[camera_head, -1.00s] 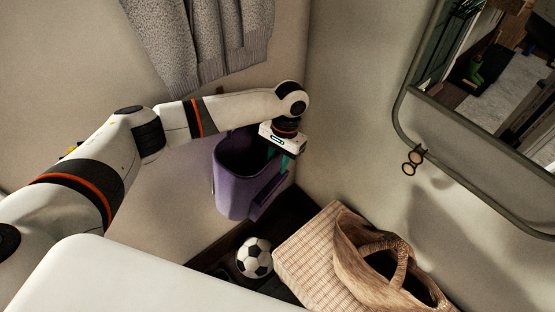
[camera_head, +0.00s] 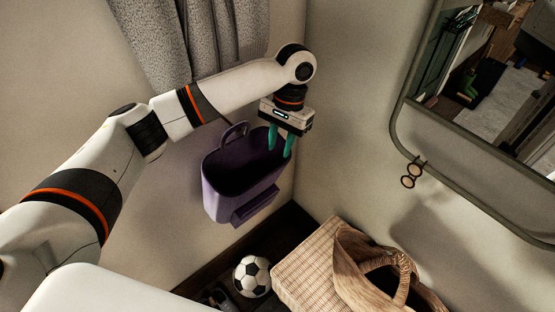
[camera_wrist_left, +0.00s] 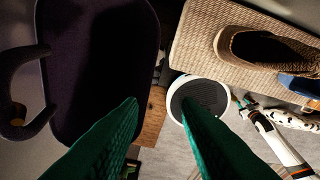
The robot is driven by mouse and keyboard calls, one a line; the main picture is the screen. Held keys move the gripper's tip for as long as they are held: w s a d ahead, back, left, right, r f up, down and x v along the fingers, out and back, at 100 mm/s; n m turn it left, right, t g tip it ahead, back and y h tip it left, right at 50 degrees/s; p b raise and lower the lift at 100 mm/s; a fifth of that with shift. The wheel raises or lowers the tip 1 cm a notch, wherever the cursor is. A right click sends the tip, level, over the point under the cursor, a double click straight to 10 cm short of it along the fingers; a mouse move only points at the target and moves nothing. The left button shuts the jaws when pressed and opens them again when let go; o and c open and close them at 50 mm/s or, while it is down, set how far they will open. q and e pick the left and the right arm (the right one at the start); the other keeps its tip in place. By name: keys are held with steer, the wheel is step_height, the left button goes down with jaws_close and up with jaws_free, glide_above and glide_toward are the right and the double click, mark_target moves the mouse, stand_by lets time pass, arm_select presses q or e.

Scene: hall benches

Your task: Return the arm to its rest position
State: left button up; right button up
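My left arm reaches in from the left in the head view. Its gripper (camera_head: 280,153) points down with its two teal fingers apart and nothing between them. The fingertips are in front of or just above the right part of the purple bin's opening (camera_head: 228,190); I cannot tell the exact gap. In the left wrist view the fingers (camera_wrist_left: 160,104) are apart and empty, with the dark bin (camera_wrist_left: 150,28) at the upper left. A white arm with teal fingertips (camera_wrist_left: 247,103), apparently my right one, shows at the right there; its finger gap is too small to judge.
A grey knitted garment (camera_head: 190,40) hangs above my arm. A soccer ball (camera_head: 252,276) and a woven box (camera_head: 308,265) with a brown bag (camera_head: 350,265) are below. A framed mirror (camera_head: 480,140) and small hook (camera_head: 411,174) are on the right wall.

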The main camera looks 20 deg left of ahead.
arm_select(q)
steer(key=s+d+f+m+t+h, duration=0.35)
steer(key=s+d+f, duration=0.55)
steer(key=s+f, duration=0.4)
steer(key=s+a+n+t+y, duration=0.2)
steer(key=s+a+n, duration=0.3)
steer(key=s+a, duration=0.95)
step_height(320, 180, down, 26)
steer(key=r, duration=0.1)
steer(key=s+a+f+g, duration=0.2)
steer(key=s+f, duration=1.5)
steer(key=f, duration=0.1)
steer(key=shift+s+a+m, duration=0.3)
steer(key=shift+s+m, duration=0.05)
